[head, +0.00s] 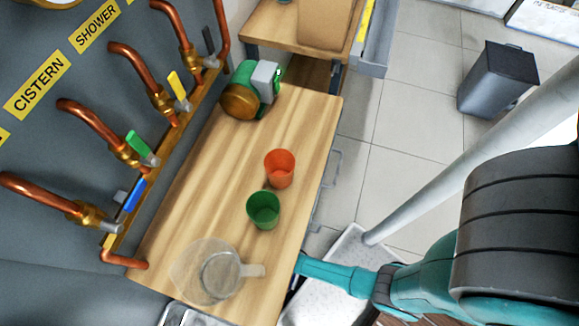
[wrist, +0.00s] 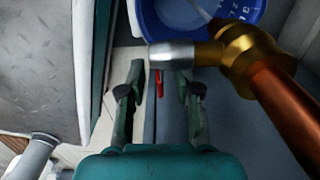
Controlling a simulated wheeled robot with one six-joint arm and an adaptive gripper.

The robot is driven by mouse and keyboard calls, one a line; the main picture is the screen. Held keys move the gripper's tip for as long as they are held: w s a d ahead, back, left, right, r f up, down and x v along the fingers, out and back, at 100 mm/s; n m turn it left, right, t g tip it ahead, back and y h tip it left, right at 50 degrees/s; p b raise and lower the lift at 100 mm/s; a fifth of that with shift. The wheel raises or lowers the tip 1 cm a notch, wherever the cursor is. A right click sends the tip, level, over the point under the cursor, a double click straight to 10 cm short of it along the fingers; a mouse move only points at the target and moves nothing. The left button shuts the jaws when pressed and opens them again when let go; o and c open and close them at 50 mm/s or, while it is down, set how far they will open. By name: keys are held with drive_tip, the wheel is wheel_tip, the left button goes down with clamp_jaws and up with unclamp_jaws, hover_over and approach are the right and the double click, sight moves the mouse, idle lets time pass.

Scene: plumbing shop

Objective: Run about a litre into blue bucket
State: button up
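The blue bucket (wrist: 147,20) is at the top of the wrist view, partly cut off, with pale markings on its inner wall. A brass tap body (wrist: 245,55) on a copper pipe hangs over its near rim, with a silver cylinder on its left end. A pale streak shows inside the bucket; I cannot tell whether it is running water. A thin red lever (wrist: 159,84) shows below the silver part. My gripper (wrist: 160,92) is open, its fingers apart on either side of the lever. I cannot tell whether either finger touches it. The bucket is not visible in the head view.
The wooden bench holds a clear jug (head: 202,271), a green cup (head: 263,210), an orange cup (head: 280,169) and a green pump (head: 243,92). Wall taps have blue (head: 134,195), green (head: 137,144) and yellow (head: 177,86) levers. A grey bin (head: 496,80) stands on the floor.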

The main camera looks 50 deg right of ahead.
clamp_jaws()
drive_tip(key=shift+s+d+r+t+h, duration=0.1)
drive_tip(key=shift+r+t+h, duration=0.25)
drive_tip(key=shift+h, duration=0.5)
drive_tip(key=shift+w+a+r+t+h, duration=0.1)
drive_tip(key=shift+r+t+h, duration=0.2)
drive_tip(key=shift+h, duration=0.6)
drive_tip(key=shift+s+d+r+t+h, duration=0.1)
drive_tip(key=shift+r+t+h, duration=0.2)
drive_tip(key=shift+h, duration=0.55)
unclamp_jaws()
